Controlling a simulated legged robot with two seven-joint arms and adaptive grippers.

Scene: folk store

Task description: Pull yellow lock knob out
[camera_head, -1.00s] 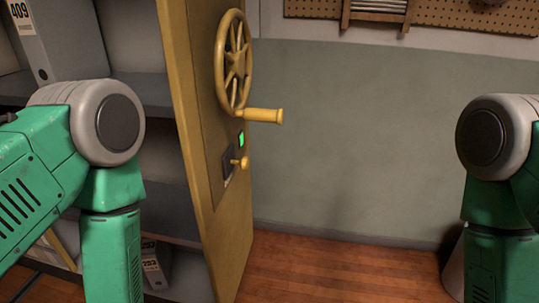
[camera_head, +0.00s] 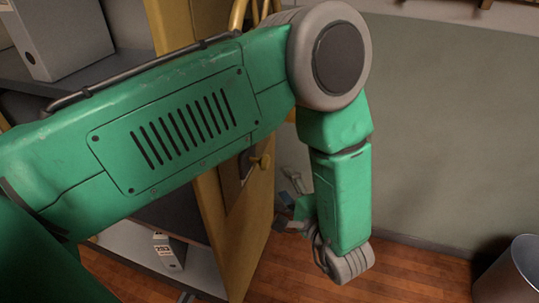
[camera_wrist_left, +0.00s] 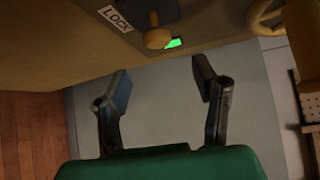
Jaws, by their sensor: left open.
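The yellow lock knob (camera_head: 262,161) sticks out from a dark plate on the edge of the open yellow door (camera_head: 255,215). In the left wrist view the knob (camera_wrist_left: 158,38) shows at the top, near a LOCK label (camera_wrist_left: 115,18) and a lit green light (camera_wrist_left: 174,43). My left gripper (camera_wrist_left: 162,78) is open and empty, and its two fingertips are apart with the knob beyond the gap between them. In the head view the left gripper (camera_head: 290,203) is partly hidden behind my forearm, below and right of the knob. My right gripper is out of view.
A yellow handwheel (camera_wrist_left: 265,15) shows in the left wrist view, mostly hidden by my arm in the head view. Grey shelves with binders (camera_head: 62,35) stand left. A bin (camera_head: 515,275) stands at lower right. The wall side is clear.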

